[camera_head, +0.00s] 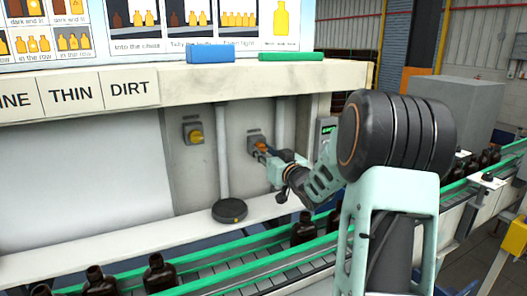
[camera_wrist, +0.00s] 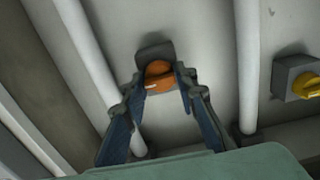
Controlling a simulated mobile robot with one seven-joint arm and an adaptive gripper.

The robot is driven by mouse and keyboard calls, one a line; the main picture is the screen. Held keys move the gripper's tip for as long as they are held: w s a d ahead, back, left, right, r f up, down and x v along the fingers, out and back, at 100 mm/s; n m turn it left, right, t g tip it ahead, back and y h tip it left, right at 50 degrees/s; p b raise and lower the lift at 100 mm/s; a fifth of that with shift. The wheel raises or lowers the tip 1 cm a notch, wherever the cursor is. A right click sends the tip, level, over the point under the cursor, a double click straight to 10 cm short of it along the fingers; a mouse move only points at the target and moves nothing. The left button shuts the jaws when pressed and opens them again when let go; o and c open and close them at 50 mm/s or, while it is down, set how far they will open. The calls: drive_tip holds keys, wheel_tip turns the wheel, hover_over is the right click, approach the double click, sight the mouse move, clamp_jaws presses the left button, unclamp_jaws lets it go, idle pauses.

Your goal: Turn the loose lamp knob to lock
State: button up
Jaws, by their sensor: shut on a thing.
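The orange knob (camera_head: 261,147) sits on a small grey box on the back panel, to the right of the left vertical pipe in the head view. In the wrist view the orange knob (camera_wrist: 159,76) is between the two blue fingers of my gripper (camera_wrist: 160,86), with the dark grey box behind it. My gripper (camera_head: 263,153) is shut on the orange knob in front of the panel. A pale mark shows on the knob's face. Parts of the knob's sides are hidden by the fingers.
A yellow knob (camera_head: 195,136) on another grey box is to the left; it also shows in the wrist view (camera_wrist: 306,86). White pipes (camera_head: 222,150) run on both sides. A black round disc (camera_head: 230,211) lies below. Dark bottles (camera_head: 159,272) stand on the green-railed conveyor in front.

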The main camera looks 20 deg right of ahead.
drive_tip(key=o, duration=1.2)
drive_tip(key=shift+c, duration=0.2)
wheel_tip(320, 180, up, 10)
drive_tip(key=shift+d, duration=0.1)
